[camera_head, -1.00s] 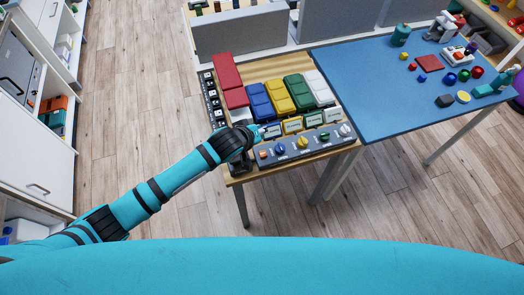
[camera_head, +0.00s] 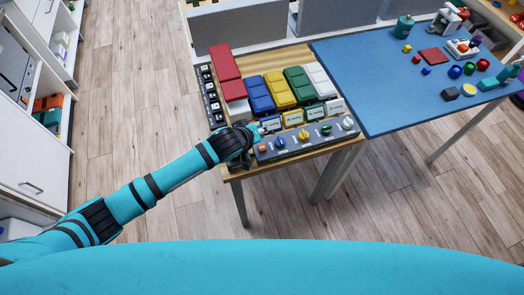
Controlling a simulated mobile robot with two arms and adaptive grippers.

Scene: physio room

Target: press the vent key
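My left gripper (camera_head: 254,132) is over the front left part of the wooden table, at the left end of a grey control panel (camera_head: 294,146). Its fingertips are close to the blue-framed label card (camera_head: 270,125); I cannot tell whether they touch anything or are open or shut. The panel has an orange piece and blue, yellow, green and white knobs. A dark strip of several black-and-white keys (camera_head: 211,99) runs along the table's left edge. No key can be read as the vent key at this size. The gripper hides what lies under it. My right gripper is not in view.
Red, blue, yellow, green and white blocks (camera_head: 280,91) stand behind the label cards. A blue mat (camera_head: 380,95) with small coloured objects covers the table to the right. Grey partitions (camera_head: 241,32) stand behind. Open wood floor lies to the left.

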